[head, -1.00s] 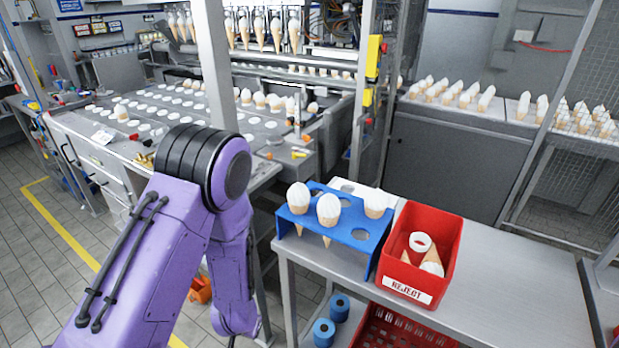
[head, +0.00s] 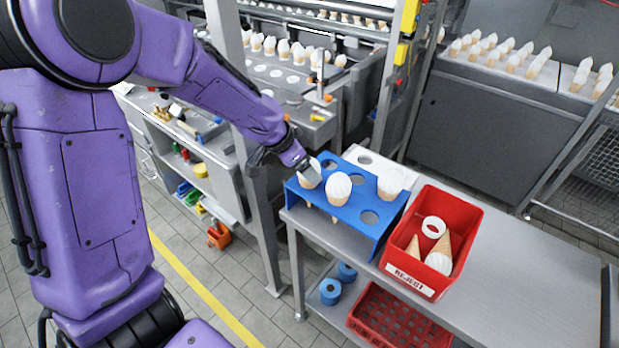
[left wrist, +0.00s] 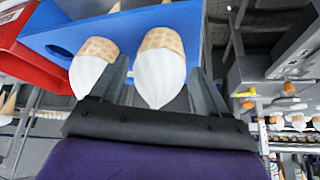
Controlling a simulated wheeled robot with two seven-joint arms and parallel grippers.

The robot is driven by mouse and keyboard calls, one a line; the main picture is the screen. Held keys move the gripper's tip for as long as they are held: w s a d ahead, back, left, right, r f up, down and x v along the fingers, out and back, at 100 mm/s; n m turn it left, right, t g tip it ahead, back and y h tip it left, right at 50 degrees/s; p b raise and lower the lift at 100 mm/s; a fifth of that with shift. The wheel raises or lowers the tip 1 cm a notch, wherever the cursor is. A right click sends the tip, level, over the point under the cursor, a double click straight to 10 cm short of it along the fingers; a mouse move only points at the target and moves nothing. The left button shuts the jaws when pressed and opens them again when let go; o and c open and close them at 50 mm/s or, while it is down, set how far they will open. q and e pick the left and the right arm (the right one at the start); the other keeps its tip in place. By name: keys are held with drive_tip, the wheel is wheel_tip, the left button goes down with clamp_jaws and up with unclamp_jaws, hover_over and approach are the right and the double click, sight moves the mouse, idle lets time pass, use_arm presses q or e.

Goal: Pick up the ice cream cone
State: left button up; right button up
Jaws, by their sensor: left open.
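A blue rack (head: 372,228) on the metal table holds white-topped ice cream cones upright: a left cone (head: 309,177), a middle cone (head: 338,188) and, further right, another cone (head: 390,184). My left gripper (head: 300,166) is at the left cone and partly hides it. In the left wrist view my left gripper (left wrist: 162,82) is open, with one dark finger on each side of a cone (left wrist: 160,72). A second cone (left wrist: 92,66) stands just outside the left-hand finger. I cannot tell whether the fingers touch either cone. My right gripper is not in view.
A red reject bin (head: 458,212) beside the rack holds cones and a white ring. A white tray or holder (head: 364,155) lies behind the rack. The table's right part (head: 520,270) is clear. A metal post (head: 262,215) stands left of the table.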

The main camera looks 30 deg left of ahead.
use_arm(q)
drive_tip(key=shift+x, duration=1.3)
drive_tip(key=c, duration=0.4)
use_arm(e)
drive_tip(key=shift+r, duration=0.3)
use_arm(q)
drive_tip(key=shift+c, duration=0.2)
drive_tip(key=shift+r, duration=0.1)
